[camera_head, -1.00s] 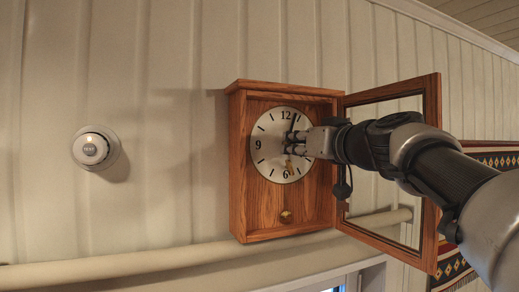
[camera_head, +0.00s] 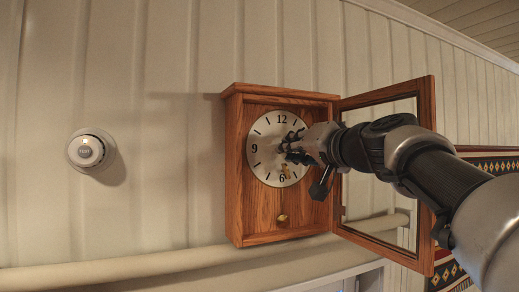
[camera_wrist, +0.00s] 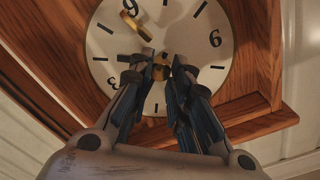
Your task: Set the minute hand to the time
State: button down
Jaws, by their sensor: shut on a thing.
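The wooden wall clock (camera_head: 237,185) has a round silver face (camera_head: 263,138) with black numerals, and the face shows turned about half round in the wrist view (camera_wrist: 110,60). The gold hour hand's tip (camera_head: 286,171) lies close to the 6; it also shows in the wrist view (camera_wrist: 137,27). My gripper (camera_head: 285,147) is at the middle of the face, its black fingers on both sides of the gold hub (camera_wrist: 161,72). It is shut on the minute hand, which is mostly hidden by the fingers; I cannot read where it points.
The clock's glazed door (camera_head: 428,150) stands open to the right, beside my arm. A gold pendulum bob (camera_head: 282,218) hangs below the face. A round white device (camera_head: 86,150) is on the wall at left. A pale pipe (camera_head: 150,270) runs below, and a woven hanging (camera_head: 495,165) is at right.

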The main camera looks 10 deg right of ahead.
jog(key=shift+r, duration=0.1)
jog(key=c, duration=1.5)
grip_release()
jog(key=shift+o, duration=0.2)
jog(key=shift+s, duration=0.1)
jog(key=v, duration=0.7)
jog(key=shift+s, duration=0.15)
jog(key=shift+d, duration=0.1)
